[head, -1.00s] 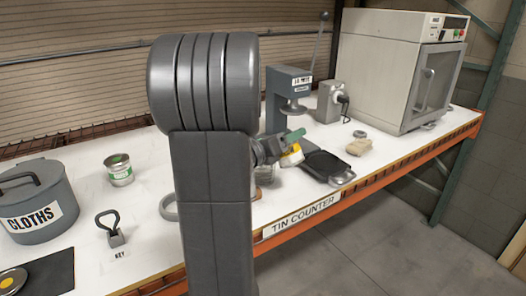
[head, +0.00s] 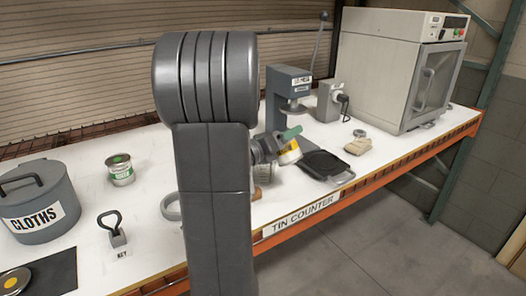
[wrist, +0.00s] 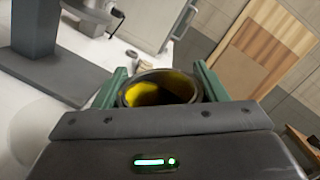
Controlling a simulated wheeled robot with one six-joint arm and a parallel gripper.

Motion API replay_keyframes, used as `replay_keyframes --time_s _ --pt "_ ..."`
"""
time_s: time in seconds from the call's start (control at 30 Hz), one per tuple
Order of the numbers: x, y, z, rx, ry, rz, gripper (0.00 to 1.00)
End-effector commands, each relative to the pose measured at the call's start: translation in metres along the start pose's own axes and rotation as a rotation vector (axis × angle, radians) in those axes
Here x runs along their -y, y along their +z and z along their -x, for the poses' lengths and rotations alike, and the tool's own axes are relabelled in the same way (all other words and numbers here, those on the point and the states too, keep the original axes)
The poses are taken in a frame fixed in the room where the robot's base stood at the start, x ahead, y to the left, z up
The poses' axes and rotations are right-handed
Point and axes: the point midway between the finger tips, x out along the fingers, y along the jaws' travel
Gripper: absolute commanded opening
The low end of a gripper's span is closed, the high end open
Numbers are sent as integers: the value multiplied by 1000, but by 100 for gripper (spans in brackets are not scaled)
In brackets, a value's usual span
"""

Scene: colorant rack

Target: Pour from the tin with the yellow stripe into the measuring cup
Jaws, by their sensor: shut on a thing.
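My gripper (head: 288,138) has green fingers and is shut on the tin with the yellow stripe (head: 290,153). It holds the tin tilted above the white counter, just left of a black tray. The wrist view shows the tin's open round mouth (wrist: 160,92) between the fingers, with yellow inside. I cannot make out the measuring cup for certain. My arm hides much of the counter's middle, and a grey ring-shaped part (head: 170,207) shows at its left edge.
The black tray (head: 322,165) lies right of the tin. A grey press (head: 287,90) and a large cabinet (head: 390,70) stand behind. On the left are a green-topped tin (head: 121,170), a CLOTHS pot (head: 40,205) and a KEY holder (head: 115,235).

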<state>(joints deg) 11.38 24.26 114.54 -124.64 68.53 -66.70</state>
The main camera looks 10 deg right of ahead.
Motion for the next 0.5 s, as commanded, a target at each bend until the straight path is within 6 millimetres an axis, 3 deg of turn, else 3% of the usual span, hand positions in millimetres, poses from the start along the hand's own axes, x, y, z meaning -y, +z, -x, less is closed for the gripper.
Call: replay_keyframes --time_s 0.5 --pt "-3 5 0 7 0 44 36"
